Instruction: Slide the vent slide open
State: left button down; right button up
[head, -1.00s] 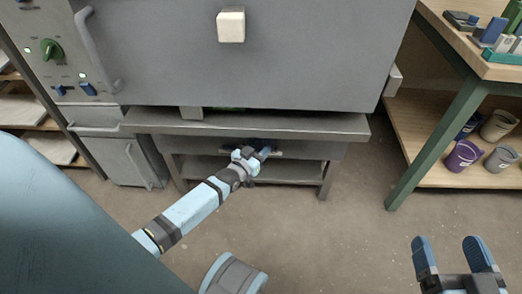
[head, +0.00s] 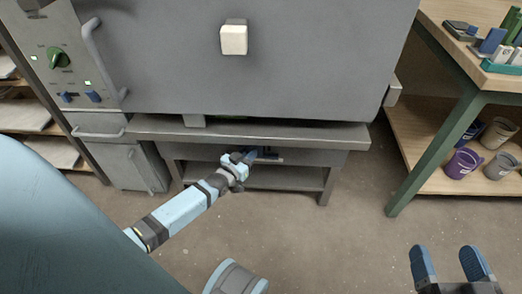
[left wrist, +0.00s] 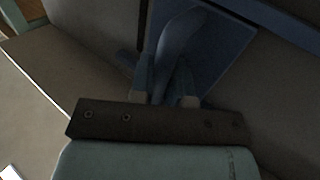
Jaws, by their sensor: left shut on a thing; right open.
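The vent slide (left wrist: 216,52) shows in the left wrist view as a blue plate with a raised blue handle (left wrist: 181,42). In the head view it is mostly hidden by the gripper, low under the kiln's ledge. My left gripper (head: 253,154) reaches under the ledge and is shut on the handle; its fingers (left wrist: 166,88) sit on both sides of it in the left wrist view. My right gripper (head: 447,264) is open and empty, at the lower right over the floor.
The grey kiln (head: 300,60) with a ledge (head: 300,132) stands above the left gripper. A control panel (head: 50,50) is at the left. A green-legged workbench (head: 440,140) with buckets (head: 462,163) on its lower shelf is at the right. The floor between is clear.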

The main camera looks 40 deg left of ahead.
pick_arm(q)
jog(key=s+a, duration=0.2)
jog(key=a, duration=0.1)
jog(key=shift+p, duration=0.3)
jog(key=c, duration=1.1)
grip_release()
pick_arm(e)
jog(key=shift+s+a+f+m+g, duration=0.35)
jog(key=shift+s+f+m, duration=0.1)
jog(key=shift+s+m, duration=0.15)
jog(key=shift+r, duration=0.1)
pick_arm(q)
jog(key=s+p, duration=0.4)
jog(key=s, duration=0.9)
jog(key=shift+s+a+p, duration=0.35)
jog(key=shift+s+p, duration=0.05)
pick_arm(e)
notch_tip(320, 180, up, 6)
jog(key=shift+s+d+f+m+t, duration=0.15)
jog(key=shift+m+t, duration=0.35)
jog(key=shift+t, duration=0.55)
